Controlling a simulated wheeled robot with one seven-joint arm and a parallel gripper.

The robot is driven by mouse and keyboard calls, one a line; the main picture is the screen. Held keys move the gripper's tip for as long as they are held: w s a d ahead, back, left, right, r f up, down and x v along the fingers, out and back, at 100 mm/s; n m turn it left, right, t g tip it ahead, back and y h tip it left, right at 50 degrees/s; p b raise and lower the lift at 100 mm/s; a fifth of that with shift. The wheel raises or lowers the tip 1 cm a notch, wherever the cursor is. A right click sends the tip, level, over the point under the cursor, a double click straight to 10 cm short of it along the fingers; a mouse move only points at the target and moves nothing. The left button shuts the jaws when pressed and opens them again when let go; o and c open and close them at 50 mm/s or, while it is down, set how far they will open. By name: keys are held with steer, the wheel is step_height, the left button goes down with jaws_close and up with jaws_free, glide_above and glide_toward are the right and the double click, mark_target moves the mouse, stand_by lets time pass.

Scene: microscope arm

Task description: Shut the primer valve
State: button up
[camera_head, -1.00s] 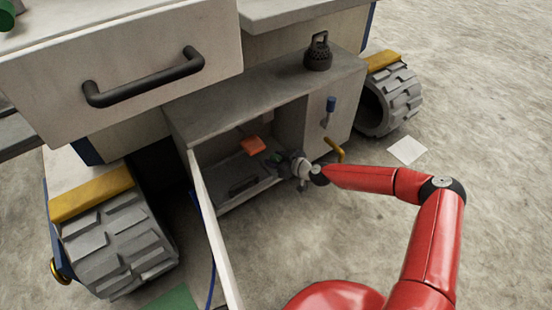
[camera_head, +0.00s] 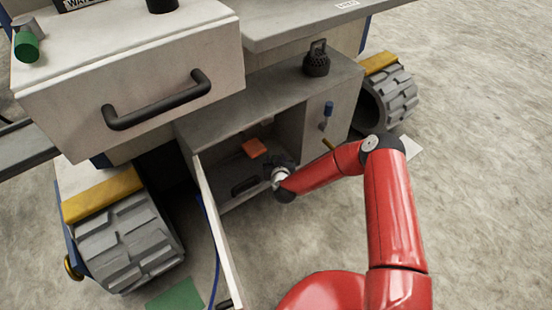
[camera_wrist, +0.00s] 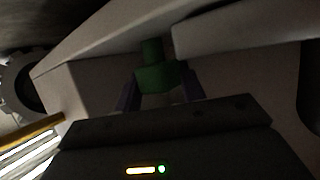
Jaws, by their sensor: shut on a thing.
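My gripper (camera_head: 277,172) reaches into the open lower compartment (camera_head: 235,150) of the grey cart. In the wrist view its two dark fingers (camera_wrist: 157,92) stand on either side of a green block-like part (camera_wrist: 155,77) and are shut on it. A narrower green stem rises from that part. In the head view the gripper hides this part, and I cannot tell whether it is the primer valve. A blue-handled lever (camera_head: 328,109) stands upright on the panel right of the compartment, apart from the gripper.
An orange block (camera_head: 254,148) lies inside the compartment. The open door (camera_head: 217,228) stands left of my arm. A drawer with a black handle (camera_head: 160,100) juts out above. A black lantern-like object (camera_head: 317,60) stands on the ledge. The floor at right is mostly clear.

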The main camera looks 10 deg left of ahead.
steer(key=shift+m+h, duration=0.3)
steer(key=o, duration=1)
steer(key=shift+p+v, duration=0.6)
steer(key=shift+v, duration=3.3)
